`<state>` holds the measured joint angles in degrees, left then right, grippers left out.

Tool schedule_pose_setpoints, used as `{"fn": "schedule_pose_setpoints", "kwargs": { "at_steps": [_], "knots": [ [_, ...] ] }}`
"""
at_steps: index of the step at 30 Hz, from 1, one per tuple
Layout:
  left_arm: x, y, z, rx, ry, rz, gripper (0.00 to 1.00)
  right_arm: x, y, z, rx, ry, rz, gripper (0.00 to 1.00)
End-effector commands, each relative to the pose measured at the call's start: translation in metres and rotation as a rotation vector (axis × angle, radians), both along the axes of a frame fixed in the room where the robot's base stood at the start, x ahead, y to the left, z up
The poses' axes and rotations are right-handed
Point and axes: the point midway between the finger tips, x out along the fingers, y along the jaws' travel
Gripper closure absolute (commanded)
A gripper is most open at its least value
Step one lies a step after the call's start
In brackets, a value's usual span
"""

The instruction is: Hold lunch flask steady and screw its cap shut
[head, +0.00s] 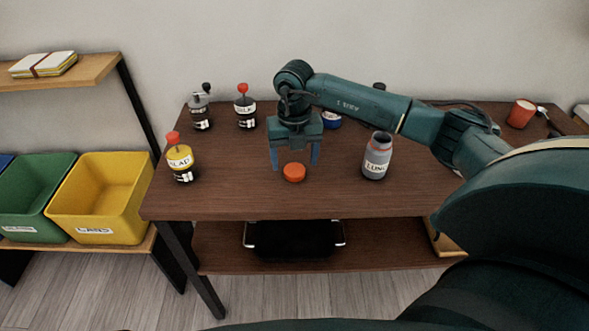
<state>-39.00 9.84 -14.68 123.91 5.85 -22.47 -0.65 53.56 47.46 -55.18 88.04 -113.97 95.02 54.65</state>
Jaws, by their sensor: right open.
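The lunch flask (376,157) stands upright and open-topped on the brown table, right of centre. It is grey with a white label and a pinkish rim. An orange-red cap (294,173) lies on the tabletop to the left of the flask, apart from it. My right gripper (295,166) points down over the cap, its two blue fingers spread to either side of it. The gripper is open, and I cannot tell whether the fingers touch the cap. My left gripper is not in view.
A blue-and-white item (331,119) is partly hidden behind my arm. A red cup (521,113) stands at the far right. The front tabletop is clear.

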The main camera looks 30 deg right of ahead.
Motion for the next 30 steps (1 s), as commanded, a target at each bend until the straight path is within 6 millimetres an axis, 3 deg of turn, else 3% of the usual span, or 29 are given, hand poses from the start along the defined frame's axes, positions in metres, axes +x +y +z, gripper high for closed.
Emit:
{"fn": "schedule_pose_setpoints", "kwargs": {
  "at_steps": [6, 17, 30],
  "knots": [
    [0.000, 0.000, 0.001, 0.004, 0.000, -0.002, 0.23, 0.000, 0.000, -0.025, 0.000, 0.001, 0.000, 0.29],
    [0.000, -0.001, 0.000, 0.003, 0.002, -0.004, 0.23, 0.000, 0.000, -0.026, 0.001, -0.001, 0.001, 0.29],
    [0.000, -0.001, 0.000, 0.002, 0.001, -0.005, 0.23, 0.000, 0.000, -0.026, 0.001, -0.001, 0.001, 0.65]
  ]
}}
